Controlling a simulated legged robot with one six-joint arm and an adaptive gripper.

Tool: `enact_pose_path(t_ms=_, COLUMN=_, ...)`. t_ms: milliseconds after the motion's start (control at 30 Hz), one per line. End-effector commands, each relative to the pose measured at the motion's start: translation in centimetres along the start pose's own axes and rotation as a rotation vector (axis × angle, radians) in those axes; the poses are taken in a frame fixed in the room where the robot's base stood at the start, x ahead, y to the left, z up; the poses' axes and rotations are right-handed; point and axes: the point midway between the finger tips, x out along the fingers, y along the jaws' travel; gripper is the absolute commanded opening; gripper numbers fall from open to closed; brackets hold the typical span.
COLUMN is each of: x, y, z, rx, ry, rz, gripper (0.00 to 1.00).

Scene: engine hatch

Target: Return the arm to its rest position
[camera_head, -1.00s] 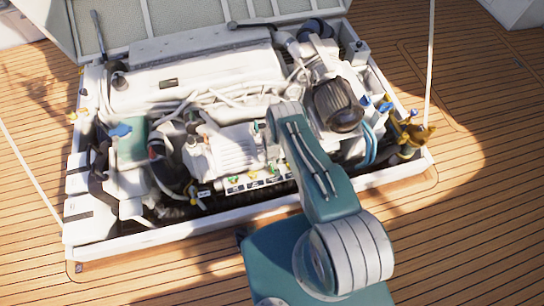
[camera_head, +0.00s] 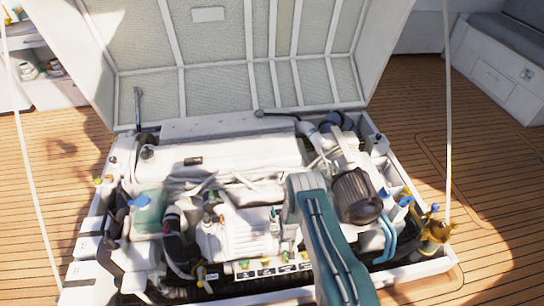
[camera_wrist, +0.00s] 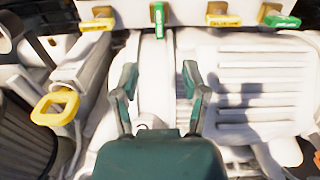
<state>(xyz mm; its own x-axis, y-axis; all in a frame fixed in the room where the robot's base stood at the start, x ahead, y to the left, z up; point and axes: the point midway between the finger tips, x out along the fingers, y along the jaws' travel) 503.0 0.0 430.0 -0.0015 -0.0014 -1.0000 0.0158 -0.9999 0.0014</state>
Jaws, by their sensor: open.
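My gripper (camera_wrist: 160,88) is open and empty in the wrist view, its two dark green fingers spread apart over the white engine casing (camera_wrist: 265,85). Nothing is between the fingertips except the casing behind them. In the head view my teal arm reaches from the bottom edge over the engine (camera_head: 240,228); the arm itself hides the gripper there. A yellow ring handle (camera_wrist: 57,106) is left of the fingers. Yellow and green tabs (camera_wrist: 159,18) line the top of the wrist view.
The engine sits in a white-framed hatch with its lid (camera_head: 235,75) raised behind it. Ropes (camera_head: 448,110) run at both sides. A dark ribbed cylinder (camera_head: 355,196) and blue hoses (camera_head: 389,240) are close right of my arm. Open wooden deck (camera_head: 410,130) surrounds the hatch.

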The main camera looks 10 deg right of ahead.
Motion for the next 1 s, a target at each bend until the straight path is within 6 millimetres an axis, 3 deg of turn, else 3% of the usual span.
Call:
enact_pose_path(t_ms=133, x=-0.6, y=0.0, z=-0.4, rx=0.0, ry=0.005, rz=0.0, gripper=0.57)
enact_pose_path(t_ms=267, x=-4.3, y=0.1, z=-2.6, rx=0.001, ry=0.027, rz=0.0, gripper=0.57)
enact_pose_path(t_ms=400, x=-10.8, y=0.1, z=-5.3, rx=0.002, ry=0.058, rz=0.001, gripper=0.57)
enact_pose_path(t_ms=633, x=-21.4, y=0.1, z=-7.9, rx=0.004, ry=0.108, rz=0.002, gripper=0.57)
enact_pose_path(t_ms=833, x=-30.5, y=0.2, z=-8.3, rx=0.005, ry=0.15, rz=0.002, gripper=0.57)
enact_pose_path(t_ms=1000, x=-37.8, y=0.2, z=-7.4, rx=0.006, ry=0.187, rz=0.002, gripper=0.57)
